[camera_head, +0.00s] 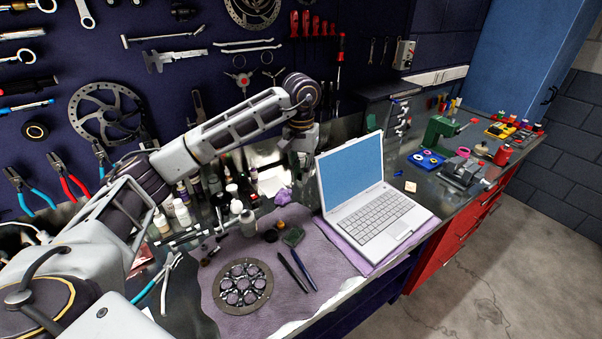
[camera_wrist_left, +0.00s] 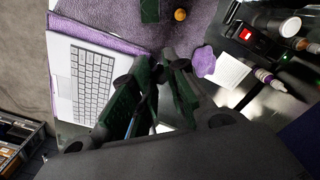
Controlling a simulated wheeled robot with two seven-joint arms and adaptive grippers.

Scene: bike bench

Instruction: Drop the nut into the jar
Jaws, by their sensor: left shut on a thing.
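My left gripper (camera_head: 298,165) hangs fingers down behind the laptop's left edge, above the back of the bench. In the left wrist view its two dark fingers (camera_wrist_left: 164,68) come close together at the tips. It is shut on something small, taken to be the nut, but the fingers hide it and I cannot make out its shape. My right gripper is not in view.
An open laptop (camera_head: 351,178) stands just right of the gripper; its keyboard also shows in the wrist view (camera_wrist_left: 91,85). A purple rag (camera_head: 283,197) lies near the gripper.

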